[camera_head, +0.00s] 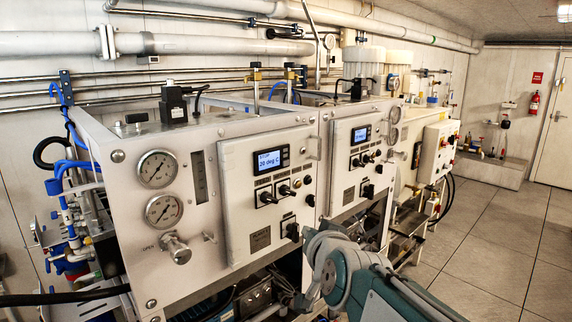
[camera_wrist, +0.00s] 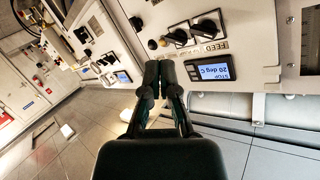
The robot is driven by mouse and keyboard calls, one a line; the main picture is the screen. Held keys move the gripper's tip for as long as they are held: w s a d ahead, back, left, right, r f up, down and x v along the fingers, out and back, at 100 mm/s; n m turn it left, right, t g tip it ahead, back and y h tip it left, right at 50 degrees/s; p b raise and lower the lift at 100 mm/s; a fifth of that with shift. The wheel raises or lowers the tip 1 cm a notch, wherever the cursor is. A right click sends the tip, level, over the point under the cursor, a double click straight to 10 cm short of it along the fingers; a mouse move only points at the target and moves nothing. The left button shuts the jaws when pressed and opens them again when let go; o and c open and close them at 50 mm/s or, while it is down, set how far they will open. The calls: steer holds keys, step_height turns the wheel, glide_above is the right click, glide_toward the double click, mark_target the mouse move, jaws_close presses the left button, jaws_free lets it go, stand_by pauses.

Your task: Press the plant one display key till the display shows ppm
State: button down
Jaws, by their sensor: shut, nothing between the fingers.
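The nearer control panel (camera_head: 240,215) carries a lit blue display (camera_head: 268,160) reading STOP and 20 deg C. The same display appears upside down in the wrist view (camera_wrist: 212,72). In the head view my gripper cannot be made out.
Black knobs (camera_head: 268,197) sit below the display. Two round gauges (camera_head: 157,169) and a valve knob (camera_head: 176,247) are to its left. A second panel with a similar lit display (camera_head: 360,134) stands farther right. Open tiled floor (camera_head: 490,250) lies at the right.

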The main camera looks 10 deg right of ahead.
mark_target(286, 163)
steer(key=w+d+r+m+t+h, duration=0.4)
steer(key=w+d+r+m, duration=0.1)
steer(key=w+r, duration=0.1)
steer(key=shift+w+r+h, duration=0.3)
steer(key=shift+r+h, duration=0.1)
steer(key=shift+r, duration=0.25)
steer(key=shift+w, duration=0.1)
steer(key=shift+w+a, duration=0.75)
steer(key=shift+w, duration=0.5)
steer(key=shift+w+a, duration=0.7)
steer(key=shift+w, duration=0.5)
steer(key=shift+w+a, duration=0.75)
steer(key=shift+w, duration=0.5)
steer(key=shift+w+a, duration=0.15)
steer(key=shift+w, duration=0.15)
steer(key=shift+w+a, duration=0.15)
steer(key=shift+w, duration=0.2)
steer(key=shift+s, duration=0.15)
steer(key=shift+s+d, duration=0.4)
steer(key=shift+s, duration=0.15)
